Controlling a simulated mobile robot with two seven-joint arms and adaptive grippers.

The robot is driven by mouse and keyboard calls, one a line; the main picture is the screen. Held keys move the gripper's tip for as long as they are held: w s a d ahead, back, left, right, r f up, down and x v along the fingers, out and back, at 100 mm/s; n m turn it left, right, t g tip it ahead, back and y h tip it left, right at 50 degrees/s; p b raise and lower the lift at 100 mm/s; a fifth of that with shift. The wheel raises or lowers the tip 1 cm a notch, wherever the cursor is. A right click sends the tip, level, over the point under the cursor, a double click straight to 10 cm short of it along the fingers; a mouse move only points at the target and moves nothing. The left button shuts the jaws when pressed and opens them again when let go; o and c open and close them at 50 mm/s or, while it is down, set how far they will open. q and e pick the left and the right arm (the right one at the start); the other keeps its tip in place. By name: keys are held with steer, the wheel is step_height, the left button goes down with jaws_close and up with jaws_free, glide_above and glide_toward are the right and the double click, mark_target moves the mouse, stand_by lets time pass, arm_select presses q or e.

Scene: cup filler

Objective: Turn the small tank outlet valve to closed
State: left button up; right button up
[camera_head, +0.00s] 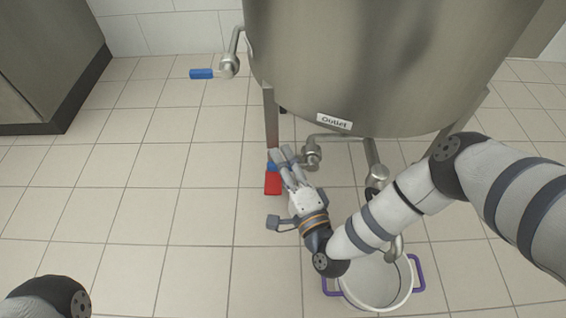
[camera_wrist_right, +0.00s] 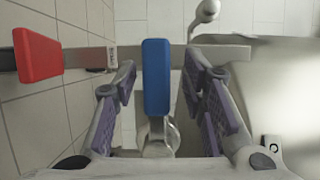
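The steel small tank (camera_head: 370,60) has an "Outlet" label (camera_head: 334,121) on its lower wall. A metal valve body (camera_head: 311,153) sits on the pipe below the label. My right gripper (camera_head: 283,157) is beside this valve, to its left. In the right wrist view a blue handle (camera_wrist_right: 156,78) stands between the two open fingers, with a gap on both sides. In the head view the fingers mostly hide it; only a small blue part (camera_head: 271,167) shows. My left gripper is out of view; only part of my left arm shows at the bottom left.
A red handle (camera_head: 272,184) is just below the fingertips, left of them in the wrist view (camera_wrist_right: 37,55). Another blue-handled valve (camera_head: 202,74) is on the tank's upper left. A white pot (camera_head: 352,290) with purple handles stands under my right arm. The tiled floor at left is clear.

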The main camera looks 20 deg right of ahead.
steer(key=s+d, duration=0.1)
steer(key=s, duration=1.1)
steer(key=shift+d, duration=0.2)
